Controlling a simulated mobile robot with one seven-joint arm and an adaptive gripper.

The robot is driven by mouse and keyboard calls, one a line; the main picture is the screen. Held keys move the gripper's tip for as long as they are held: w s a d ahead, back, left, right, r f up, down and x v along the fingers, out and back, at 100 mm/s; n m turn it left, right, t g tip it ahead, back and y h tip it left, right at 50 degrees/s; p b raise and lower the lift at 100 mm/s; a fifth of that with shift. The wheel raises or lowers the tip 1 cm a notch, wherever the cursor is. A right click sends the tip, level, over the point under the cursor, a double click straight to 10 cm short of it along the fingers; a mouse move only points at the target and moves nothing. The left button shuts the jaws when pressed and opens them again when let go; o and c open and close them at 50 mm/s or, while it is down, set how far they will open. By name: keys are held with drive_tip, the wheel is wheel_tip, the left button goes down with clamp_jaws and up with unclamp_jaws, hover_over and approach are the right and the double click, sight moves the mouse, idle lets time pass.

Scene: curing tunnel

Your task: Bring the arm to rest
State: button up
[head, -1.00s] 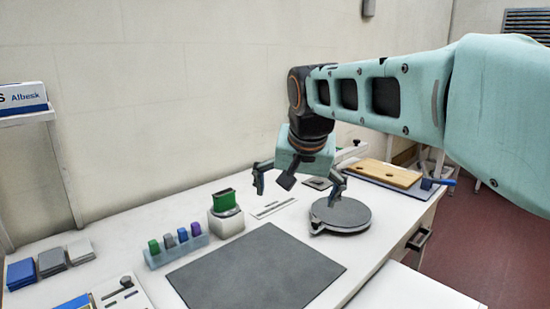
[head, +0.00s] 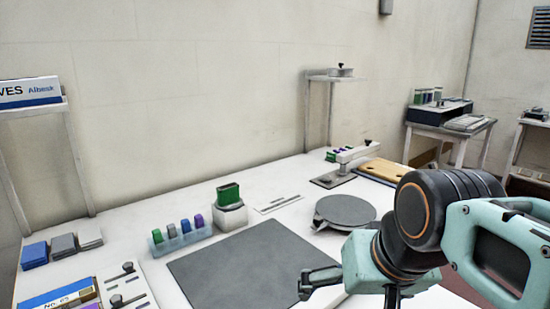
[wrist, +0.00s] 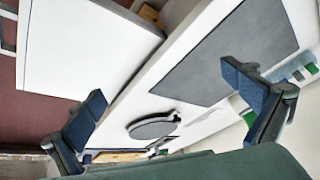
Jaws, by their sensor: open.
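My gripper (wrist: 172,105) is open and empty in the wrist view, its two dark blue-padded fingers spread wide apart. In the head view my arm is folded at the lower right. One finger shows beside the grey mat's right edge there, and the rest of the gripper is hidden or cut off by the frame. The grey mat (head: 235,268) lies bare on the white table. It also shows in the wrist view (wrist: 235,50). The round grey plate (head: 345,210) lies behind my arm and appears in the wrist view (wrist: 152,127).
A clear rack (head: 182,238) with several coloured blocks and a white holder with a green block (head: 229,193) stand left of centre. A wooden board (head: 378,168) lies at the back right. Blue and grey blocks (head: 34,256) sit at the left.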

drive_tip(key=s+d+f, duration=0.2)
drive_tip(key=s+f, duration=0.1)
wheel_tip(320, 180, up, 25)
drive_tip(key=h+p, duration=0.1)
drive_tip(key=p, duration=2.4)
drive_tip(key=shift+s, duration=0.45)
